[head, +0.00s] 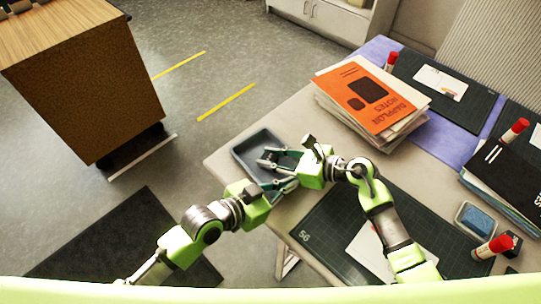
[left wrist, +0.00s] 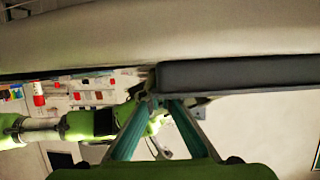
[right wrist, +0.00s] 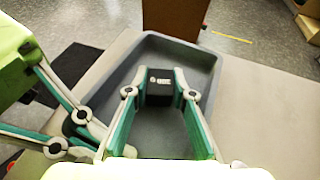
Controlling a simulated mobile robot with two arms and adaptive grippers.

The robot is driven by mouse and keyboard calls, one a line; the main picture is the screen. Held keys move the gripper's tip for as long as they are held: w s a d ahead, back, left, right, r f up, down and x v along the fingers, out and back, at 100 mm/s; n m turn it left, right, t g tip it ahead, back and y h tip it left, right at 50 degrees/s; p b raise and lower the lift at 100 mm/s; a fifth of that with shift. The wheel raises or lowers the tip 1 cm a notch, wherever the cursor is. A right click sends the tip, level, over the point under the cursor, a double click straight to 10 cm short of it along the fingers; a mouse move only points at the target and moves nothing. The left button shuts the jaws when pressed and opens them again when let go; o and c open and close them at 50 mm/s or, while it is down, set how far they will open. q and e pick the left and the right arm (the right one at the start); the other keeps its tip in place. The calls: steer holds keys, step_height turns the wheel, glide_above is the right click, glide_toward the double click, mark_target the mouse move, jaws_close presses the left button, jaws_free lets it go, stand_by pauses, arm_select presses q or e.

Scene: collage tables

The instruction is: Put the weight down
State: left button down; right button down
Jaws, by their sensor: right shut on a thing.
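The weight (right wrist: 159,88) is a small dark block with a white label. In the right wrist view it sits between the fingertips of my right gripper (right wrist: 158,95), which is shut on it. The weight is over or inside the grey tray (right wrist: 205,62); I cannot tell whether it touches the floor. In the head view the tray (head: 240,153) lies at the table's left corner, and my right gripper (head: 268,160) reaches over it from the right. My left gripper (head: 287,180) is at the tray's near side. In the left wrist view its fingertips (left wrist: 160,101) come close together at the dark tray wall.
A stack of books with an orange cover (head: 370,95) stands behind the right arm. A dark cutting mat (head: 322,222), a blue pad (head: 477,219) and red-capped sticks (head: 493,246) lie to the right. A wooden cabinet (head: 85,85) stands on the floor to the left.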

steer(key=shift+f, duration=0.1)
steer(key=c, duration=1.7)
jaws_free()
steer(key=shift+r, duration=0.2)
steer(key=v, duration=1.2)
steer(key=shift+r, duration=0.25)
arm_select(q)
steer(key=c, duration=2.2)
jaws_free()
